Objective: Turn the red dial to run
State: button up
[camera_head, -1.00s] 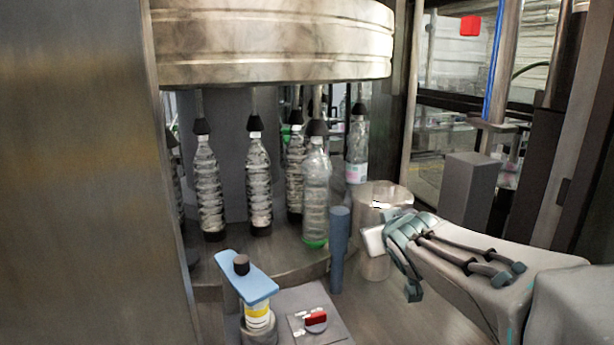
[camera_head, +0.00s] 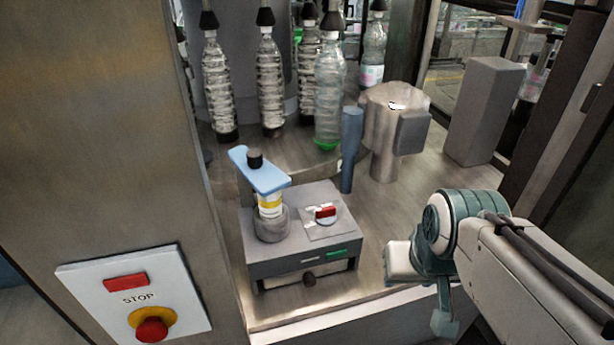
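The red dial (camera_head: 325,212) sits on a light square plate (camera_head: 338,229) on top of a grey box, right of a small bottle. Marks beside the dial are too small to read. My arm comes in from the lower right. My gripper (camera_head: 400,262) is to the right of the grey box and apart from the dial. Its fingers cannot be made out clearly, so I cannot tell whether it is open or shut.
A small bottle under a blue arm (camera_head: 260,172) stands left of the dial. A blue-grey post (camera_head: 350,150) and a steel cylinder (camera_head: 385,130) stand behind. Bottles (camera_head: 328,95) hang on the carousel. A stop panel (camera_head: 135,297) is at lower left.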

aim_at(325, 216)
jog(key=u, duration=0.05)
jog(key=k, duration=0.5)
jog(key=u, duration=2.5)
jog(key=k, duration=0.85)
jog(key=z, duration=1.6)
jog(key=i, duration=1)
jog(key=u, duration=0.05)
